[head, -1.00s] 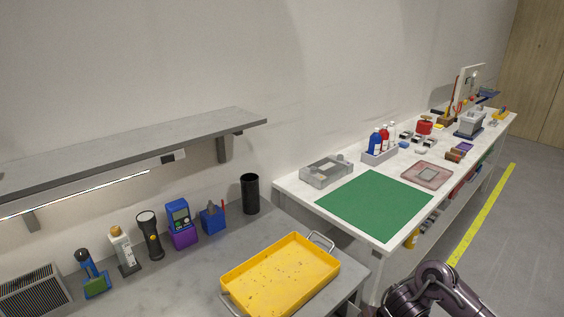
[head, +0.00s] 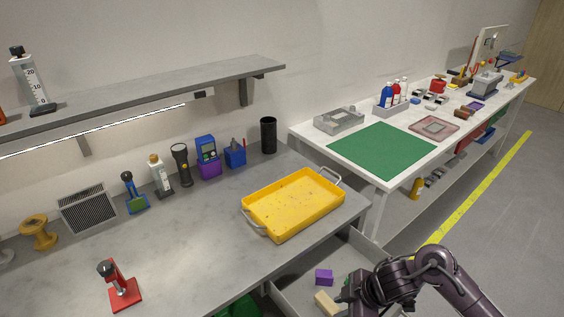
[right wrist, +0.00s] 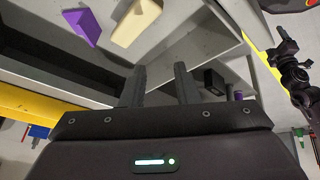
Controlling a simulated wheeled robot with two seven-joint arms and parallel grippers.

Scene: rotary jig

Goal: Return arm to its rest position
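My right arm (head: 410,280) comes in at the lower right of the head view, reaching over an open drawer (head: 290,300) under the grey bench. My right gripper is partly hidden by its own arm there. In the right wrist view, the fingers of my right gripper (right wrist: 159,84) stand apart with nothing between them. A purple block (head: 324,277) and a cream block (head: 326,303) lie in the drawer; in the right wrist view the purple block (right wrist: 86,27) and cream block (right wrist: 136,22) are beyond the fingertips. My left gripper is not seen in the head view.
A yellow tray (head: 294,203) sits at the grey bench's right end. A red clamp-like tool (head: 120,288) stands near its front. Several tools line the wall below the shelf (head: 150,90). A white table (head: 375,180) with a green mat (head: 382,150) stands to the right.

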